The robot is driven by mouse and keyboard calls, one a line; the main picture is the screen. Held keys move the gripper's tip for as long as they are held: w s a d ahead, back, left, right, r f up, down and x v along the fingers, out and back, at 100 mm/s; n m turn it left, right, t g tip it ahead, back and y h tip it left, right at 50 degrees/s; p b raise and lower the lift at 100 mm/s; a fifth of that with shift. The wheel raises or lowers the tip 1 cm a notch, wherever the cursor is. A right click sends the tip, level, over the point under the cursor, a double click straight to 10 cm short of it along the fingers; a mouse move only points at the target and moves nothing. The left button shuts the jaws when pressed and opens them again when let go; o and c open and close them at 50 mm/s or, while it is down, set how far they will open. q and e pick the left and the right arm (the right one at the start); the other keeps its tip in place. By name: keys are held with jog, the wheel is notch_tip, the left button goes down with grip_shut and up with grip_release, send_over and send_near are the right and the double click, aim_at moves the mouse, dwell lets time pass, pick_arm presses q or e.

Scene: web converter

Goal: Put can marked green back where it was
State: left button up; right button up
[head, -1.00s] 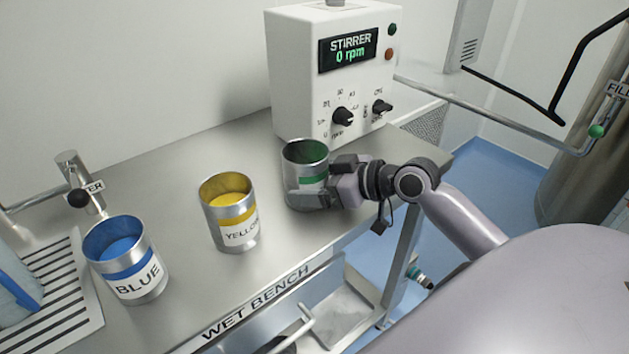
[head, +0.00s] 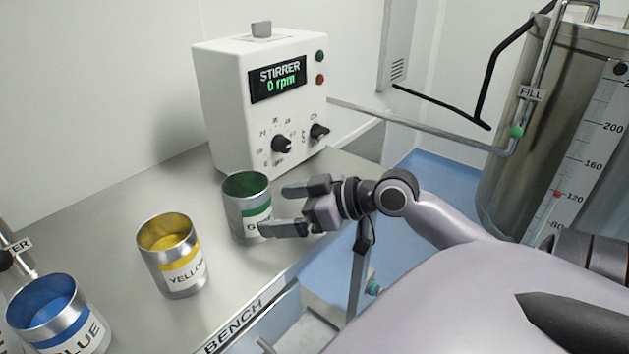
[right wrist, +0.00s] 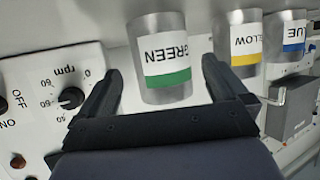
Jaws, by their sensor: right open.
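The can marked green (head: 241,190) stands upright on the wet bench, in front of the stirrer. It is silver with a green band, and its label is partly hidden by a finger in the head view. In the right wrist view the green can (right wrist: 163,62) shows whole in label, ahead of and between the spread fingers. My right gripper (head: 284,210) is open and empty just right of the can, apart from it or nearly so. The right gripper's fingers also show in the right wrist view (right wrist: 160,90). My left gripper is not in view.
The yellow can (head: 181,272) and blue can (head: 82,335) stand to the left on the bench (head: 110,225). The stirrer box (head: 225,115), reading 0 rpm, stands behind the green can. A metal tank (head: 520,150) with a fill pipe is at the right.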

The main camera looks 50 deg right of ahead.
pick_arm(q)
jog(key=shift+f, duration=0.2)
pick_arm(e)
jog(key=v, duration=0.6)
dwell(0.5)
